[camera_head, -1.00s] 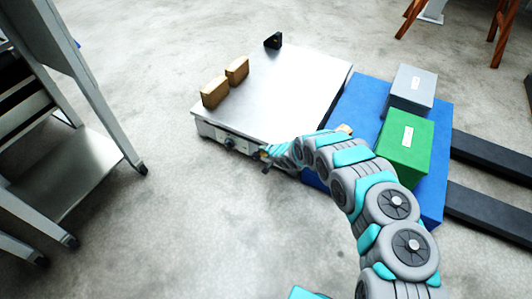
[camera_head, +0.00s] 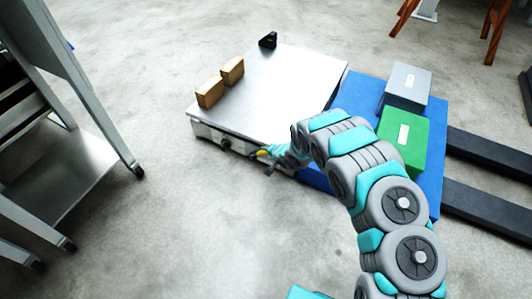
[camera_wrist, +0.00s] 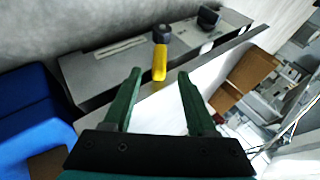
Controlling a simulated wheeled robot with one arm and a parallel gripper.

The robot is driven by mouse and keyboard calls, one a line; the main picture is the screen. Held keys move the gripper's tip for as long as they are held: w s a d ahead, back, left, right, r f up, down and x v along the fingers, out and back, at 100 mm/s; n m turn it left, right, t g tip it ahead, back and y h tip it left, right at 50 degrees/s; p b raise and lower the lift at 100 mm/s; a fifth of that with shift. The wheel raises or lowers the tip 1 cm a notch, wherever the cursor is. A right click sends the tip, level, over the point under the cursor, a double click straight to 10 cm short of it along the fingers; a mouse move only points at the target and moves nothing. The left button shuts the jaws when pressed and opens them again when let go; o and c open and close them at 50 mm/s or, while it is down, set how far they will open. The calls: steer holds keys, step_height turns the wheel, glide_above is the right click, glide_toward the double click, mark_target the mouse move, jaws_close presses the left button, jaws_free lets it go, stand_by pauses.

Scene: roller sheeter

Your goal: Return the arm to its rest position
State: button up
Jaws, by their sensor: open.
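My gripper (camera_head: 270,158) is at the front edge of the steel-topped machine (camera_head: 285,85), near its right front corner. The wrist view shows its two green fingers (camera_wrist: 160,78) open and apart, with nothing held between them. A yellow handle with a dark round base (camera_wrist: 160,62) is on the machine's front panel, just beyond and between the fingertips. The handle also shows as a small yellow spot in the head view (camera_head: 263,153). My arm reaches up from the lower right and bends over toward the machine. I cannot tell whether a fingertip touches the handle.
Two brown blocks (camera_head: 210,93) stand on the machine's left side. A blue platform (camera_head: 432,185) at the right carries a green box (camera_head: 404,139) and a grey box (camera_head: 408,85). A metal rack (camera_head: 85,90) stands at left. The floor between is clear.

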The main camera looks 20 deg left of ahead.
steer(key=shift+s+d+r, duration=0.1)
steer(key=shift+d+r, duration=0.05)
steer(key=shift+r, duration=0.05)
stand_by(0.5)
